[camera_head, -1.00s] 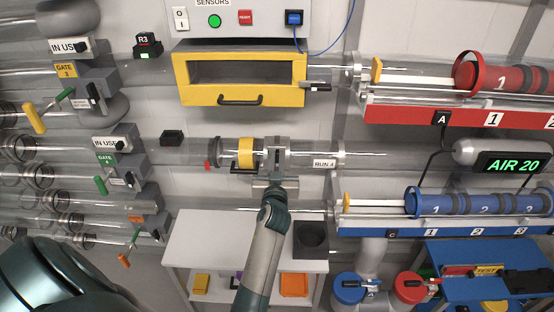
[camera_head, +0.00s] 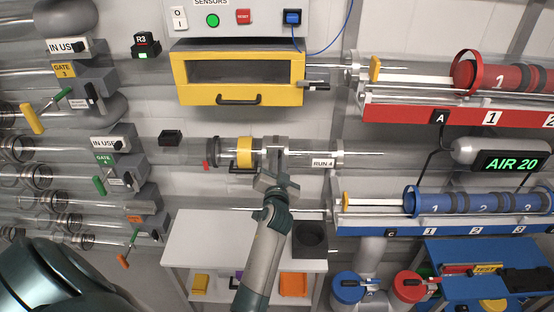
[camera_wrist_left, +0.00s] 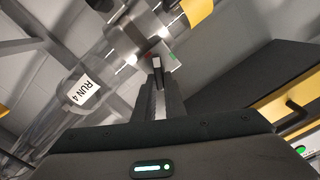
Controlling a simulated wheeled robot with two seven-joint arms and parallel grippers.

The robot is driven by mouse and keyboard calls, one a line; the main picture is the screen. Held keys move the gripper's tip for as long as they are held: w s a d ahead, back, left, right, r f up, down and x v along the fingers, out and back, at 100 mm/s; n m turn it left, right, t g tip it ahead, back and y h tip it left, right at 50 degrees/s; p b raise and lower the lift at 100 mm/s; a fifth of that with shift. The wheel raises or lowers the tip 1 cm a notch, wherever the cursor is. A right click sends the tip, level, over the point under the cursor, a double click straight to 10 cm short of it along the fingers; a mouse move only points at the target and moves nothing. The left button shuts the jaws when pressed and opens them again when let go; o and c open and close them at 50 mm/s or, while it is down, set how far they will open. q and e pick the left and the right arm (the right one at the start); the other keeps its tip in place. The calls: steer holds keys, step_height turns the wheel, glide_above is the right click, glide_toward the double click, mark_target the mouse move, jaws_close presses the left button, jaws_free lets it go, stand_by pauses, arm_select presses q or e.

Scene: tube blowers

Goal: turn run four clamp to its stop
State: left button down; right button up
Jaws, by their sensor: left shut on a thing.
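The run four tube (camera_head: 360,153) is a clear horizontal pipe with a RUN 4 label (camera_head: 323,163) and a yellow ring (camera_head: 245,153). The run four clamp (camera_head: 273,144) is a grey collar around the pipe, right of the yellow ring. My left gripper (camera_head: 275,170) reaches up from below and is shut at the clamp's lower side. In the left wrist view my fingers (camera_wrist_left: 158,92) are closed together on a small clamp part (camera_wrist_left: 155,64), mostly hidden between them. A red mark and a green mark show beside the fingertips there. My right gripper is not in view.
A yellow-framed box (camera_head: 238,78) with a handle is above the pipe. A white table (camera_head: 190,240) with a black block (camera_head: 310,240) stands below. Red (camera_head: 430,116) and blue (camera_head: 455,229) tube racks are at the right. Gate levers line the left.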

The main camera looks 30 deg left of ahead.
arm_select(q)
steer(key=shift+w+d+f+m+p, duration=0.1)
steer(key=shift+f+m+p, duration=0.1)
steer(key=shift+m, duration=1.75)
steer(key=shift+d+f+m+p, duration=0.1)
steer(key=shift+m+p, duration=0.1)
steer(key=shift+m, duration=1.7)
steer(key=shift+w+d+f+m+p, duration=0.1)
steer(key=shift+f+m+p, duration=0.1)
steer(key=shift+m, duration=1.75)
steer(key=c, duration=1.8)
jaws_free()
steer(key=shift+f, duration=0.1)
